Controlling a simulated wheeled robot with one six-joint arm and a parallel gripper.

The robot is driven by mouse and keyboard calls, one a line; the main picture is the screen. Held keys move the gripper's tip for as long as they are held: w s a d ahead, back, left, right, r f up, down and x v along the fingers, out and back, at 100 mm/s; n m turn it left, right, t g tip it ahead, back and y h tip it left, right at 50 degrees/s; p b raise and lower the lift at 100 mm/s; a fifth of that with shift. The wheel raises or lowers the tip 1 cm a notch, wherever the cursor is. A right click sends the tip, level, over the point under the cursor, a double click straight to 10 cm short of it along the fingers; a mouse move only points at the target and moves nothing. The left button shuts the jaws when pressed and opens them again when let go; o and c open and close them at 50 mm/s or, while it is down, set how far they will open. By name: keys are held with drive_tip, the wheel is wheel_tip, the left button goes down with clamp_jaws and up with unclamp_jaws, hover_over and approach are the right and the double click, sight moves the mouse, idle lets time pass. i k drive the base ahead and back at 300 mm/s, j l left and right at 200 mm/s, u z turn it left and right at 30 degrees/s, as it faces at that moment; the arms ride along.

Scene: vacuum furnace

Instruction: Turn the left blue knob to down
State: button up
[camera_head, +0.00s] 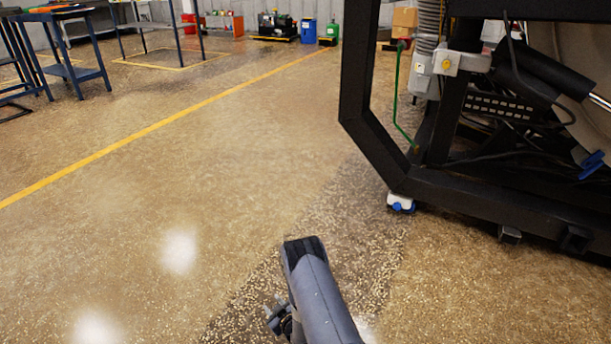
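A blue handle-like part (591,165) shows at the right edge, low on the furnace's dark underside. I cannot tell whether it is the left blue knob, or how it is turned. A white foot with a small blue part (402,206) sits under the near corner of the black frame. My arm rises from the bottom middle, well left of and apart from the blue handle. Small grey metal parts beside the arm may be part of my gripper (279,317); its fingers are not clear and nothing is seen held.
The furnace's black frame (375,150) fills the right side, with cables, a grey box with a yellow button (446,65) and a green hose (396,95). Open floor lies ahead and left, crossed by a yellow line (150,129). Blue tables (75,72) stand far left.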

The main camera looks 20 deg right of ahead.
sight(396, 206)
drive_tip(key=i+z, duration=0.25)
drive_tip(key=i, duration=0.4)
drive_tip(key=i+z, duration=0.2)
drive_tip(key=i, duration=0.5)
drive_tip(key=i+j+z, duration=0.25)
drive_tip(key=i, duration=0.4)
drive_tip(key=z, duration=0.4)
drive_tip(key=i+z, duration=0.15)
drive_tip(key=z, duration=0.6)
drive_tip(key=i+z, duration=0.15)
drive_tip(key=z, duration=0.25)
drive_tip(key=i+j, duration=0.1)
drive_tip(key=i, duration=0.2)
